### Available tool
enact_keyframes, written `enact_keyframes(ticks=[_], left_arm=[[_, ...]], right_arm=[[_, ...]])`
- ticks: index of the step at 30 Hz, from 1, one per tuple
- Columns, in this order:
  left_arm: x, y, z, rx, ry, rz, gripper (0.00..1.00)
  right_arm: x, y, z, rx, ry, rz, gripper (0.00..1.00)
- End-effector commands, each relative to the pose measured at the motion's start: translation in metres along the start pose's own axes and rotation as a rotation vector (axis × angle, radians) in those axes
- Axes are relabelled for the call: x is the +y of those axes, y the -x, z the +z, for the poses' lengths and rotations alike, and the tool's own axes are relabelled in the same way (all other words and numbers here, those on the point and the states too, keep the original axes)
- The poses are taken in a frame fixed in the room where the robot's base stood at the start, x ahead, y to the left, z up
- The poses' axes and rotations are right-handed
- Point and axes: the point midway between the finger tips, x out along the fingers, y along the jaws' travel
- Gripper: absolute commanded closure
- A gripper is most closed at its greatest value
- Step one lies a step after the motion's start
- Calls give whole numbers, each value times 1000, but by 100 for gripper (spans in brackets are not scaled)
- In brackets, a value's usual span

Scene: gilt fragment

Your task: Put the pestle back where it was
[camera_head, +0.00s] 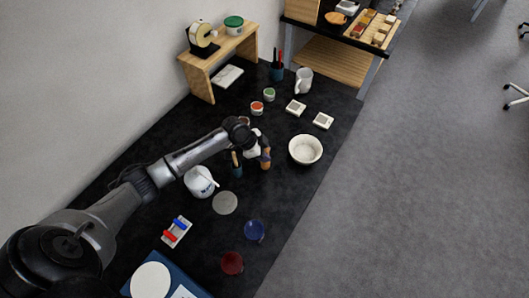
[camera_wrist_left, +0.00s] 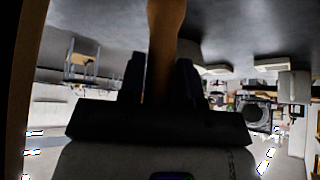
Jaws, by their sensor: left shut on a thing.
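The pestle (camera_head: 266,163) is a brown wooden piece that hangs below my left gripper (camera_head: 263,153), just left of a cream bowl (camera_head: 305,162). In the left wrist view, the pestle (camera_wrist_left: 164,40) stands between the two dark fingers of my left gripper (camera_wrist_left: 160,80), which is shut on it. Whether its lower end touches the table cannot be told. The pestle is outside the bowl. My right gripper does not show in either view.
A dark cup with a brush (camera_head: 237,168) and a white teapot (camera_head: 200,181) stand close left of the gripper. A grey disc (camera_head: 225,203), a blue dish (camera_head: 254,230) and a red dish (camera_head: 232,263) lie nearer. Small jars and square tiles lie beyond.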

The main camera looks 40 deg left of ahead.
Motion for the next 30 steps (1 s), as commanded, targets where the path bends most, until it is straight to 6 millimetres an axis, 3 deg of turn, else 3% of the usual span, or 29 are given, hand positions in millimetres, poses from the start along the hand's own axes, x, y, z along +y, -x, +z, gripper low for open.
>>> enact_keyframes(ticks=[8,18,23,30], left_arm=[[0,0,0,0,0,0,44],[0,5,-2,0,0,0,44],[0,27,-1,-2,-2,-1,44],[0,73,-1,-1,-1,-1,44]], right_arm=[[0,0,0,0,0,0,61],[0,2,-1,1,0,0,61],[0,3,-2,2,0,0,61],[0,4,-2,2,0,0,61]])
